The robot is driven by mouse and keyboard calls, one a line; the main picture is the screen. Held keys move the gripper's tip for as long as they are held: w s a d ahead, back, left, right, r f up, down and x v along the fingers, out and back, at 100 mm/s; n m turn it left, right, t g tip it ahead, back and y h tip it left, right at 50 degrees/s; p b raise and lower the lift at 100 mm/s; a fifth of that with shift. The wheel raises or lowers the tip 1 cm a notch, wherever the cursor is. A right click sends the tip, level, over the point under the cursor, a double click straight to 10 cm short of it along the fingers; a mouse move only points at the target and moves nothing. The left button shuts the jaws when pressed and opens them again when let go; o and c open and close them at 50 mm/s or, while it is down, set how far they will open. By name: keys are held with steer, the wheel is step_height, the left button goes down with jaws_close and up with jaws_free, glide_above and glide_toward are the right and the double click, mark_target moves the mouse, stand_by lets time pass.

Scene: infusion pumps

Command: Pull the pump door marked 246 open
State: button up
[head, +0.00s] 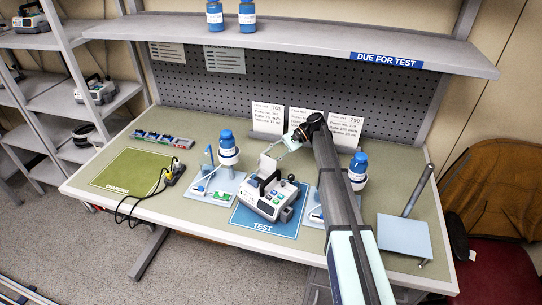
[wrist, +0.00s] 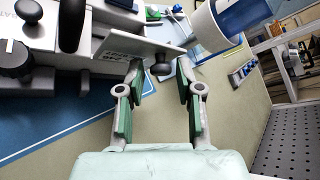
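The pump (head: 268,196) is a white and grey unit with a black carry handle, standing on the blue TEST mat (head: 250,222). A pale flap, apparently its door (head: 267,166), stands up at its back-left; I cannot read 246 on it. In the wrist view the door panel (wrist: 128,44) juts out from the pump body (wrist: 60,50), with a dark round knob (wrist: 160,68) at its near edge. My gripper (head: 284,143) is behind the pump. In the wrist view its fingers (wrist: 161,72) are open, one either side of the knob, without visible grip on it.
Blue-capped bottles (head: 228,148) (head: 358,170) stand on holders either side of the pump. Several white cards (head: 304,124) stand behind. A green CHARGING mat (head: 131,172) and black-cabled charger (head: 174,172) lie left. A tilted grey plate (head: 404,236) with a post is right.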

stand_by(0.3)
steer(key=v, duration=0.7)
steer(key=shift+d, duration=0.2)
steer(key=shift+w+r, duration=0.1)
steer(key=shift+r, duration=0.05)
